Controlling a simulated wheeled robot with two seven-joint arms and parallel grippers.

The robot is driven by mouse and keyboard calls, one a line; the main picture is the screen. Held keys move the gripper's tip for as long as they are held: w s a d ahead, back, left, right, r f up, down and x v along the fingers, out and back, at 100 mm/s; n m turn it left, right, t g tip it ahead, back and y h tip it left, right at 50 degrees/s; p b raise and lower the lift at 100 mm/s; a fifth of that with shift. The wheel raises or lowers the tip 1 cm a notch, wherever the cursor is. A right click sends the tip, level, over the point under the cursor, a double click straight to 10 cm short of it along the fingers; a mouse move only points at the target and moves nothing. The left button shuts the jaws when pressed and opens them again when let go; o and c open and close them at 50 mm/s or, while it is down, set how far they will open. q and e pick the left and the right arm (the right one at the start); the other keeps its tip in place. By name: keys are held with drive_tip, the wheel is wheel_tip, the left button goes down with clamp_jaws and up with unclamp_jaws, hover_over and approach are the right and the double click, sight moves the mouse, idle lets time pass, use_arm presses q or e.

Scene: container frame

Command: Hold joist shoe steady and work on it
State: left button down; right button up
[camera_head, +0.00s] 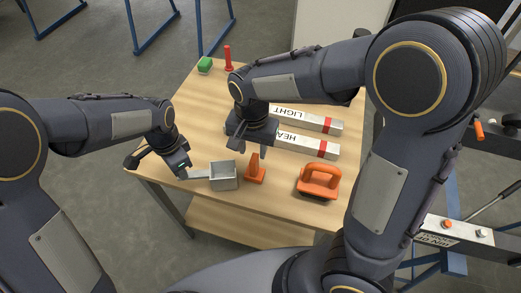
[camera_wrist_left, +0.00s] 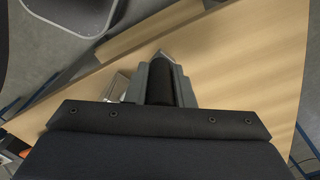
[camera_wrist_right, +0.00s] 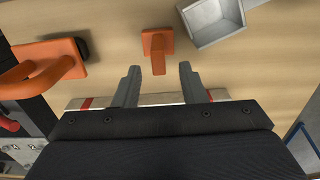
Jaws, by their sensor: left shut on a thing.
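The joist shoe (camera_head: 223,176) is a grey metal open box with a flat flange, near the left front of the wooden table. My right gripper (camera_head: 253,150) is open and empty, above the table behind a small orange upright tool (camera_head: 255,170). In the right wrist view the open fingers (camera_wrist_right: 158,75) point toward that tool (camera_wrist_right: 157,48), with the shoe (camera_wrist_right: 215,22) beyond to the right.
An orange-handled tool (camera_head: 319,181) stands at the table's right front. Two bars, labelled LIGHT (camera_head: 309,119) and HEAVY (camera_head: 308,145), lie behind. The table's left front (camera_head: 160,178) has bare wood.

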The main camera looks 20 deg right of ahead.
drive_tip(key=s+d+r+n+t+y, duration=0.2)
drive_tip(key=s+d+r, duration=0.2)
drive_tip(key=s, duration=0.3)
drive_tip(key=s+d+r+n+t+y, duration=0.1)
drive_tip(key=s+d+r+n+t, duration=0.1)
drive_tip(key=s, duration=0.6)
drive_tip(key=d+r+t, duration=0.1)
drive_tip(key=d+r, duration=0.1)
drive_tip(key=d, duration=0.1)
drive_tip(key=shift+d+n+y, duration=0.2)
drive_tip(key=shift+n+y, duration=0.1)
drive_tip(key=shift+y, duration=0.1)
drive_tip(key=shift+o, duration=0.4)
drive_tip(key=shift+s+d+t, duration=0.1)
drive_tip(key=shift+s+t, duration=0.2)
drive_tip(key=shift+s, duration=0.1)
drive_tip(key=m+g+h, duration=0.4)
drive_tip(key=g, duration=0.2)
hover_over(255, 156)
wheel_tip(255, 156, down, 4)
drive_tip(key=shift+d+r, duration=0.1)
drive_tip(key=shift+f+m, duration=0.3)
drive_tip(key=shift+f, duration=0.05)
wheel_tip(255, 156, down, 6)
drive_tip(key=shift+f, duration=0.25)
drive_tip(key=f, duration=0.5)
drive_tip(key=shift+s+a, duration=0.2)
drive_tip(key=shift+a, duration=0.1)
